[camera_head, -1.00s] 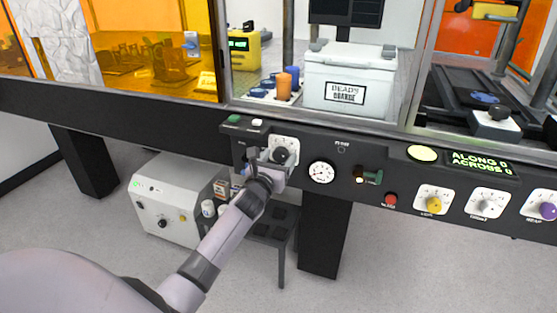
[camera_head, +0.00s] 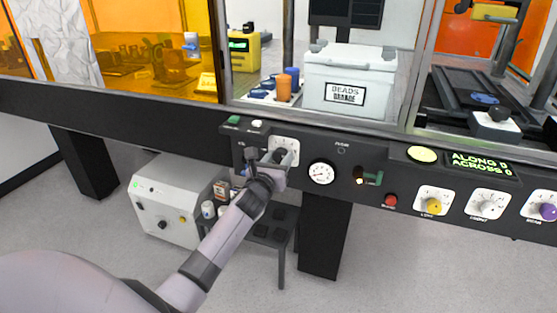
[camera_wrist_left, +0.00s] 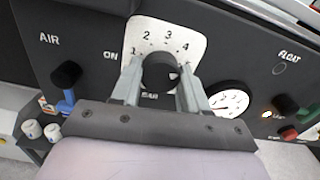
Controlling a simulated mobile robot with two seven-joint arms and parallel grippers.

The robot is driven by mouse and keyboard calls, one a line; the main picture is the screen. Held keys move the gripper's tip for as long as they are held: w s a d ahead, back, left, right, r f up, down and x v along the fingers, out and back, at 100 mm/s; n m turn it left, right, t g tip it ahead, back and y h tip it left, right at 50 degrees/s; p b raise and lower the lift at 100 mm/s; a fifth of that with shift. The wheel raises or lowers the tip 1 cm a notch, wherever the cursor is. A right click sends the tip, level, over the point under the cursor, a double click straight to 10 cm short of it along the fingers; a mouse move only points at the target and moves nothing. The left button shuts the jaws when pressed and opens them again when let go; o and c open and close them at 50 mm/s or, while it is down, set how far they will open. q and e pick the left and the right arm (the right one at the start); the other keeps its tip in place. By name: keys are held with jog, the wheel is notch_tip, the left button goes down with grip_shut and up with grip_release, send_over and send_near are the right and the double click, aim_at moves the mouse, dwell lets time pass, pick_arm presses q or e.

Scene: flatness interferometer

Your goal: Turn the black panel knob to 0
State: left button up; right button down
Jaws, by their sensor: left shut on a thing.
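The black panel knob (camera_wrist_left: 158,72) sits on a white dial plate (camera_wrist_left: 165,36) showing the numbers 1, 2, 3 and 4 in the left wrist view. My left gripper (camera_wrist_left: 160,85) is shut on the knob, with one finger on each side. A small pale mark shows on the knob's lower right, but I cannot tell which number the knob points to. In the head view, my left gripper (camera_head: 268,157) is at the plate (camera_head: 286,143) and mostly covers the knob. My right gripper is not in view.
Beside the knob are a round gauge (camera_head: 321,173) and a small green-handled control (camera_head: 372,177). To the left, a blue lever (camera_wrist_left: 66,101) stands below the AIR label. A red button (camera_head: 390,200) and a yellow knob (camera_head: 433,206) are farther right.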

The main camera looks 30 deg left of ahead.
pick_arm(q)
jog(key=n, duration=0.9)
jog(key=shift+d+n, duration=0.1)
jog(key=shift+n, duration=0.2)
jog(key=n, duration=0.4)
jog(key=shift+n, duration=0.3)
jog(key=n, duration=0.4)
jog(key=shift+n+p, duration=0.3)
jog(key=shift+p, duration=0.1)
jog(key=n+p, duration=0.1)
jog(key=n, duration=0.5)
jog(key=shift+r, duration=0.15)
jog(key=n+p, duration=0.1)
jog(key=n, duration=0.5)
jog(key=shift+n+p, duration=0.3)
jog(key=shift+p, duration=0.1)
jog(key=shift+n+p, duration=0.35)
jog(key=shift+n, duration=1.65)
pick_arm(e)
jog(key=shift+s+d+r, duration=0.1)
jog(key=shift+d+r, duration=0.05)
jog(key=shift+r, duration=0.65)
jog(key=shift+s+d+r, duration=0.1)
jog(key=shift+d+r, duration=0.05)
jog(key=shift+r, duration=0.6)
